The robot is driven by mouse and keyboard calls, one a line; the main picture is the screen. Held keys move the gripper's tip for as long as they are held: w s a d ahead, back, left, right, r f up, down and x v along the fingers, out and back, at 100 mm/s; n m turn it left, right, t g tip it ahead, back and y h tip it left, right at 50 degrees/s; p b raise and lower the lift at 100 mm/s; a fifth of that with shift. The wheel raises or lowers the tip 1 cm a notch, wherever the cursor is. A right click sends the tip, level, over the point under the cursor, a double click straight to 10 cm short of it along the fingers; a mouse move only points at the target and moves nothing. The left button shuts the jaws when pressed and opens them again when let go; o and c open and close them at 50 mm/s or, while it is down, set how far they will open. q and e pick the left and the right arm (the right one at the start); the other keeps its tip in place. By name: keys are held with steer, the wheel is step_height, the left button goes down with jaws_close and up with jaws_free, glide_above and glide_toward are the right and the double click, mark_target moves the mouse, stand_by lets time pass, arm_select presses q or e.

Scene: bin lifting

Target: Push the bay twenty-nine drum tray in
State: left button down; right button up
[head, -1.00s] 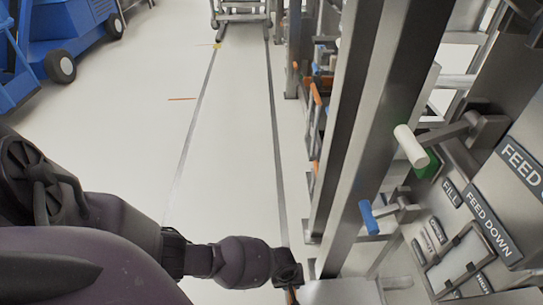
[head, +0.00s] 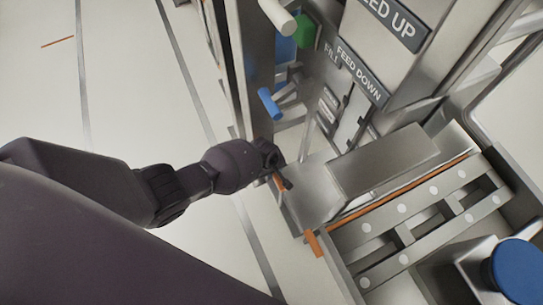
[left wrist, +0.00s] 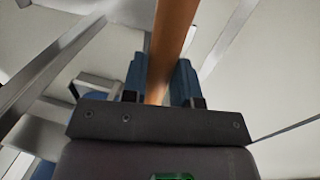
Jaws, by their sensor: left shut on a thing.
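My left gripper (head: 278,168) is shut on an orange bar (head: 279,184) at the near-left end of a grey metal body, taken to be the tray (head: 310,190). In the left wrist view the orange bar (left wrist: 172,40) runs between the two blue-grey fingers of the gripper (left wrist: 162,80). A second short orange piece (head: 313,243) sticks out at the body's lower corner. I cannot read a bay number. My right gripper is not in view.
A panel marked FEED UP and FEED DOWN (head: 362,75) stands behind, with a white lever (head: 278,17) and a blue lever (head: 269,104) on the post side. A metal frame with white round studs (head: 405,230) and a blue round part (head: 515,268) lie at right. Pale floor is clear at left.

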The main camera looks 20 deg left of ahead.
arm_select(q)
steer(key=shift+w+d+r, duration=0.1)
steer(key=shift+w+d, duration=0.05)
steer(key=shift+d, duration=0.1)
steer(key=c, duration=0.9)
jaws_free()
steer(key=shift+w, duration=0.1)
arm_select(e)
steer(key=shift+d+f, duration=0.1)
arm_select(q)
steer(key=shift+a+r, duration=0.1)
steer(key=shift+r, duration=0.2)
step_height(320, 180, up, 10)
steer(key=s+a+p, duration=0.1)
steer(key=p, duration=0.5)
steer(key=shift+s, duration=0.35)
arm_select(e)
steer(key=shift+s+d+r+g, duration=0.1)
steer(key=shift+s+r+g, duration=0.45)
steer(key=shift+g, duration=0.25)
arm_select(q)
steer(key=shift+a+f, duration=0.1)
